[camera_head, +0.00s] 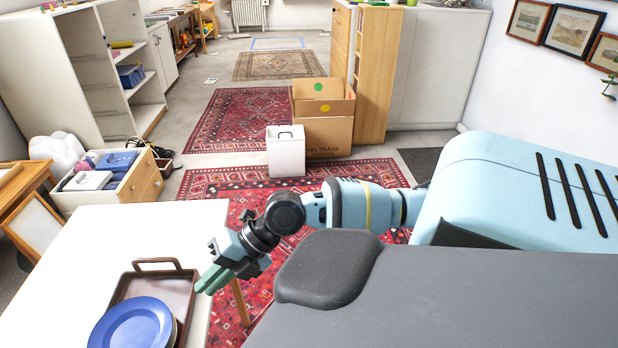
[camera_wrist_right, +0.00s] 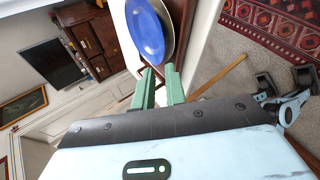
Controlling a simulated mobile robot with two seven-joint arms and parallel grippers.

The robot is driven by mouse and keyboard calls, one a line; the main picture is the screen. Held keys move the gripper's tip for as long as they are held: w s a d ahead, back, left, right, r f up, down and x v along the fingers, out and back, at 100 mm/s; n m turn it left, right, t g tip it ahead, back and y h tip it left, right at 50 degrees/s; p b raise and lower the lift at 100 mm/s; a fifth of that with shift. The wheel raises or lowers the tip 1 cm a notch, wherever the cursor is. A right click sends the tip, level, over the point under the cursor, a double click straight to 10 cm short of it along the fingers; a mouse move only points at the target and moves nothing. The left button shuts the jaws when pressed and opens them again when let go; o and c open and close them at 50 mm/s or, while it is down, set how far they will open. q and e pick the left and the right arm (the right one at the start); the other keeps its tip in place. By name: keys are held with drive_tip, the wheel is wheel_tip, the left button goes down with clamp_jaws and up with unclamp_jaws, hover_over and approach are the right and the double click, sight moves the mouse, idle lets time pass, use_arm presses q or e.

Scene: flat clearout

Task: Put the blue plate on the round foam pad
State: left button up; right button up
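The blue plate (camera_head: 132,326) lies on a brown tray (camera_head: 183,288) at the near end of a white table. The plate (camera_wrist_right: 146,32) also shows at the top of the right wrist view, with the rim of a pale plate or dish (camera_wrist_right: 167,20) under it. My right gripper (camera_head: 206,282) is beside the tray, at the table's right edge. In the wrist view its green fingers (camera_wrist_right: 158,72) are apart with nothing between them, pointing toward the plate. I see no round foam pad in either view. My left gripper is out of view.
The white table (camera_head: 110,238) is bare beyond the tray. An open wooden drawer box (camera_head: 140,180) with odds and ends, a white bin (camera_head: 286,152) and a cardboard box (camera_head: 323,125) stand on the floor behind.

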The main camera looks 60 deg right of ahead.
drive_tip(key=s+a+f+m+t+h, duration=0.1)
drive_tip(key=s+a+f+m, duration=0.1)
drive_tip(key=s+f+m, duration=0.6)
drive_tip(key=s+a+f+m+t+h, duration=0.1)
drive_tip(key=s+a+f+m+h, duration=0.15)
drive_tip(key=f+m, duration=0.55)
drive_tip(key=s+f+m+h, duration=0.1)
drive_tip(key=s+f+m, duration=0.2)
drive_tip(key=s, duration=0.4)
drive_tip(key=s+a+f+m+h, duration=0.1)
drive_tip(key=s+f+m, duration=0.2)
drive_tip(key=s, duration=0.3)
drive_tip(key=s+f+m+g+h, duration=0.1)
drive_tip(key=s+f+m, duration=0.3)
drive_tip(key=s, duration=0.3)
drive_tip(key=shift+s+a+m, duration=0.3)
drive_tip(key=shift+a+m, duration=0.1)
drive_tip(key=shift+m, duration=0.4)
